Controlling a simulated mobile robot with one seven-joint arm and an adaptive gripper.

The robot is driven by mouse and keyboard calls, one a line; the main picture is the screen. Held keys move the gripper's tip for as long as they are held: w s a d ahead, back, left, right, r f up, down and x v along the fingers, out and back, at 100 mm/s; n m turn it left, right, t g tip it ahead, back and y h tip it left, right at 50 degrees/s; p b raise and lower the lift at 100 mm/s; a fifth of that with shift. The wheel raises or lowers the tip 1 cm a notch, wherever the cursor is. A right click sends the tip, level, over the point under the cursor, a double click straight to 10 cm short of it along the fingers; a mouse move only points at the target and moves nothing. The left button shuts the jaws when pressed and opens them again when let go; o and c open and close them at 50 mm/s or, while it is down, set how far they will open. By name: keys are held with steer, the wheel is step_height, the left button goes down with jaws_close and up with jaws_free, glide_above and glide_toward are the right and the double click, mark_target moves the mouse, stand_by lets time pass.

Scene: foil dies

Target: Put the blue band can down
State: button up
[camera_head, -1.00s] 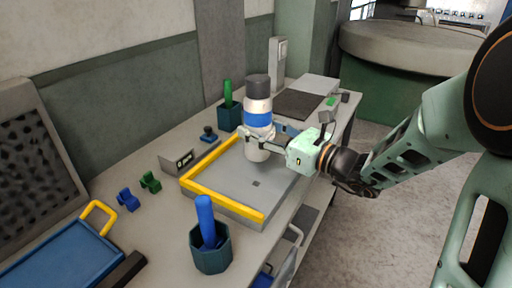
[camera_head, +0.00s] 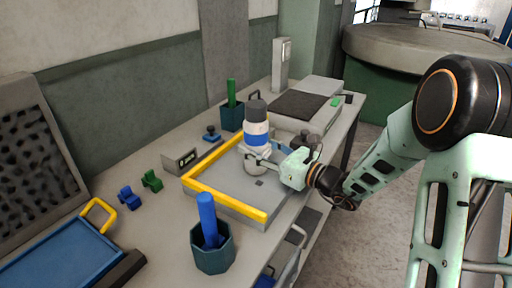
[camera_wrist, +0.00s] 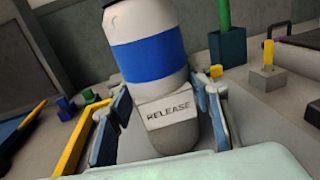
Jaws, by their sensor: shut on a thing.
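The blue band can (camera_head: 257,135) is white with a dark cap and a blue band, and it stands upright over the grey plate with the yellow edge (camera_head: 218,186). My gripper (camera_head: 258,162) is shut on the can's lower part, reaching in from the right. In the wrist view the can (camera_wrist: 150,60) fills the middle, with a finger of my gripper (camera_wrist: 162,125) on each side and a label reading "RELEASE" in front. I cannot tell whether its base touches the plate.
A teal cup with a blue handle (camera_head: 212,252) stands at the front. A teal holder with a green stick (camera_head: 231,116) is behind the plate. A small sign (camera_head: 180,161), green and blue clips (camera_head: 151,180) and a blue tray (camera_head: 62,260) lie left. The plate's front is clear.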

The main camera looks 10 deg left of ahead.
steer(key=shift+f, duration=0.1)
steer(key=shift+f, duration=0.15)
steer(key=o, duration=1.2)
steer(key=shift+r, duration=0.2)
steer(key=shift+d, duration=0.25)
steer(key=v, duration=1.1)
steer(key=shift+s+d+p, duration=0.2)
steer(key=shift+s+p, duration=0.05)
steer(key=shift+p, duration=0.05)
